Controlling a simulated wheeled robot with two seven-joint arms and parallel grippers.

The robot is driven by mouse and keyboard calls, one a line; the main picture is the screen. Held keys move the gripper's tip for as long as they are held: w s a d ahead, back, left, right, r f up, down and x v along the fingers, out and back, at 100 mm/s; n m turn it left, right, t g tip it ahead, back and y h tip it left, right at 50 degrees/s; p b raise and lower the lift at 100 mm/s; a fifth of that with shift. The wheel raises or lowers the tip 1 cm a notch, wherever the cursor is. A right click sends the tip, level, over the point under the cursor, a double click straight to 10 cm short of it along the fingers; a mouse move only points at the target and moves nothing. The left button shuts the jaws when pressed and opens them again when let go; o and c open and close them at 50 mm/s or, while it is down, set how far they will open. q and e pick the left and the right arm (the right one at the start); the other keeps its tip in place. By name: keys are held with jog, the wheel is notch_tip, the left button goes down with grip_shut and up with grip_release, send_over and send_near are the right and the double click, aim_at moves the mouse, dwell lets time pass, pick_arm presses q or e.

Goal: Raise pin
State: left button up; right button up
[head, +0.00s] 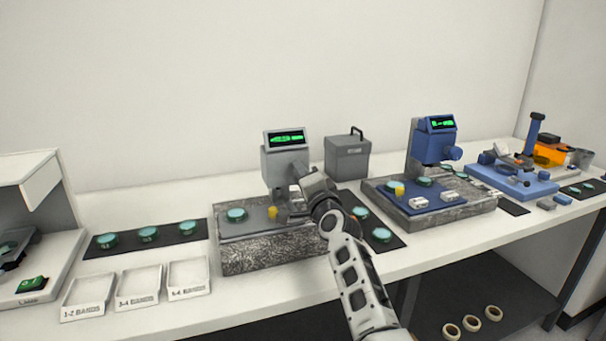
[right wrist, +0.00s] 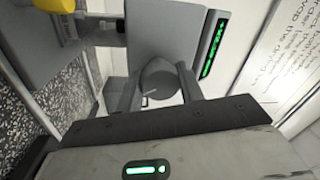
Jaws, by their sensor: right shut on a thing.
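The grey gauge (head: 277,163) with a green display stands on a speckled stone base (head: 262,254) in the middle of the head view. My right gripper (head: 303,176) is at the right side of its head. In the right wrist view my right gripper (right wrist: 158,90) has its fingers on either side of a round grey knob (right wrist: 157,75), shut on it. The gauge's display (right wrist: 213,47) shows there too, at an angle. A yellow piece (head: 272,212) sits on the gauge's plate. The pin is not clearly seen under the head. My left gripper is not in view.
A blue gauge (head: 433,146) stands on another stone base to the right. Teal discs lie on a dark mat (head: 118,248) at left, behind labelled trays (head: 138,289). Other discs lie close to my right arm. A grey box (head: 347,158) stands behind.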

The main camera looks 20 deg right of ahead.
jog(key=m, duration=0.3)
jog(key=shift+a+p, duration=0.1)
jog(key=shift+p, duration=0.25)
jog(key=shift+m+h, duration=0.3)
jog(key=shift+m, duration=0.7)
jog(key=shift+m+p, duration=0.35)
jog(key=shift+m, duration=0.15)
jog(key=o, duration=1)
